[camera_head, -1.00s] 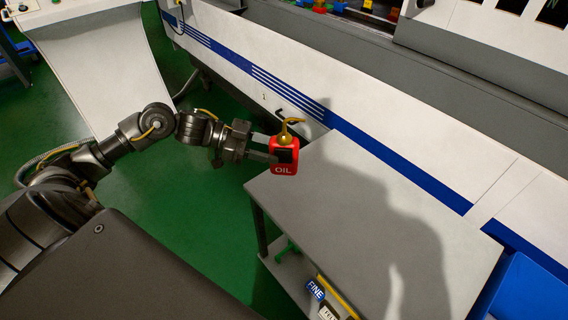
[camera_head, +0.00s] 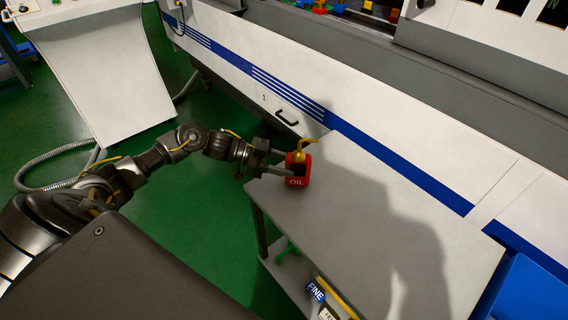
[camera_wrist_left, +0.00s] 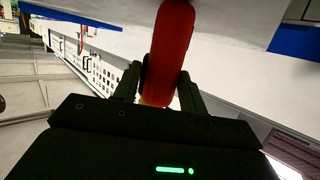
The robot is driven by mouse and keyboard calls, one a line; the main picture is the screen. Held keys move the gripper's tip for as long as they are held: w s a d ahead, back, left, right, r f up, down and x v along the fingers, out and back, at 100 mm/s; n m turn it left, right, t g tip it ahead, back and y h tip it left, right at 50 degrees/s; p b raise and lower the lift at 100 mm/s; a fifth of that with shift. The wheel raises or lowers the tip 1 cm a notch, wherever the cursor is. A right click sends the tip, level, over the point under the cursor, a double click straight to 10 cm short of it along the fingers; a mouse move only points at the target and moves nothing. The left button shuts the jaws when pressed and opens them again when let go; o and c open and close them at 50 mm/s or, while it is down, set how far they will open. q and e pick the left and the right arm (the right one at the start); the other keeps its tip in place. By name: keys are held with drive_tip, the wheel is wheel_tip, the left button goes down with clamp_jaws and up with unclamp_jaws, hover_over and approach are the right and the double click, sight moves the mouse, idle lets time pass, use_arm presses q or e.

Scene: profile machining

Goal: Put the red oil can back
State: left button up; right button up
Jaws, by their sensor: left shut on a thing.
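The red oil can (camera_head: 298,180) has a yellow spout on top and the word OIL on its front. It is upright at the far left corner of the grey table (camera_head: 375,225). I cannot tell whether its base touches the table top. My left gripper (camera_head: 284,165) comes in from the left and is shut on the can. In the left wrist view the red can (camera_wrist_left: 173,45) stands between the two fingers (camera_wrist_left: 160,92); its spout is mostly hidden there. My right gripper is not in view.
The table top is otherwise bare. A white machine with a blue stripe (camera_head: 400,165) runs along the table's far side. A blue bin (camera_head: 525,290) is at the lower right. A FINE label (camera_head: 315,291) shows on the lower shelf. Green floor lies left.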

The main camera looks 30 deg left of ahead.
use_arm(q)
drive_tip(key=shift+f, duration=0.1)
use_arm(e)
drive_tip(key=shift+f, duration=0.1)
use_arm(q)
drive_tip(key=o, duration=0.6)
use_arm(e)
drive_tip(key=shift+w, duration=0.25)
use_arm(q)
drive_tip(key=shift+o, duration=0.2)
drive_tip(key=shift+r, duration=0.2)
drive_tip(key=v, duration=0.4)
drive_tip(key=shift+s+a+f, duration=0.1)
drive_tip(key=shift+a, duration=0.15)
drive_tip(key=v, duration=0.7)
drive_tip(key=shift+a+b, duration=0.2)
drive_tip(key=shift+b, duration=0.2)
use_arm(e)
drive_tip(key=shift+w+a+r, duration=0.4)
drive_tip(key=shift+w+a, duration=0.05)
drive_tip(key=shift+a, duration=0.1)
use_arm(q)
drive_tip(key=shift+s, duration=0.1)
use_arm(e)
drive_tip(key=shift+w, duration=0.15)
